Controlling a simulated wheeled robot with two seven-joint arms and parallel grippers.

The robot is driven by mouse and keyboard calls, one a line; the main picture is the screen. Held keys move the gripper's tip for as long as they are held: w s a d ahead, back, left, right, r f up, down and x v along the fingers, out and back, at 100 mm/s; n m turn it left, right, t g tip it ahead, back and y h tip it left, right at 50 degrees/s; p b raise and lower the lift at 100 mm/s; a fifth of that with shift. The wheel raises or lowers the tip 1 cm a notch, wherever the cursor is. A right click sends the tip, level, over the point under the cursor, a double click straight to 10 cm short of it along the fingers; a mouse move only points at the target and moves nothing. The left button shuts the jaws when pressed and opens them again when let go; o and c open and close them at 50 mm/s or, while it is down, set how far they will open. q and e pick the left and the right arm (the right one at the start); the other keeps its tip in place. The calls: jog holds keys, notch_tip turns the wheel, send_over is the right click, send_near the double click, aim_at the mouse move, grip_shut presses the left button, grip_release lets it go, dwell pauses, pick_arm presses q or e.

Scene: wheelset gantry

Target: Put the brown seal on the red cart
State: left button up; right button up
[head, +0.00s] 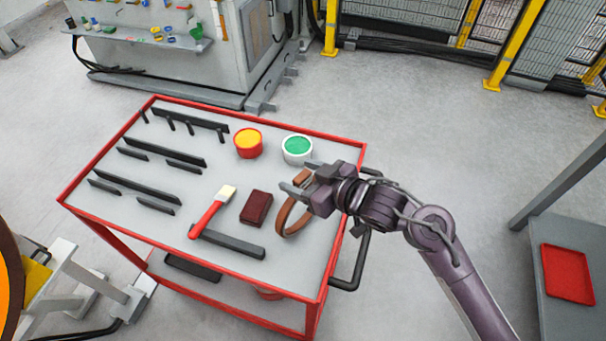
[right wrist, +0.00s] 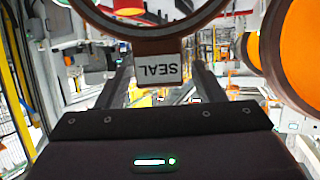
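The brown seal (head: 283,217) is a ring seen nearly edge-on over the right part of the red cart (head: 100,220), which has a grey top. My right gripper (head: 297,175) is at the ring's upper end, its fingers on either side of the seal's tab. In the right wrist view the white tab (right wrist: 158,72) reads SEAL upside down and sits between the two fingers, with the ring beyond. The gripper appears shut on that tab. Whether the ring's lower edge touches the cart top is unclear. My left gripper is not in view.
Near the seal on the cart are a dark red block (head: 256,207), a brush (head: 213,210), a yellow-topped pot (head: 248,143), a green-topped pot (head: 297,149) and several black bars. A red tray (head: 567,274) lies on a bench at the right. An orange wheel (head: 10,285) stands at left.

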jog(key=shift+d+r, duration=0.1)
jog(key=shift+r, duration=0.15)
jog(key=b+v, duration=0.1)
jog(key=v, duration=1.1)
jog(key=shift+s+f, duration=0.1)
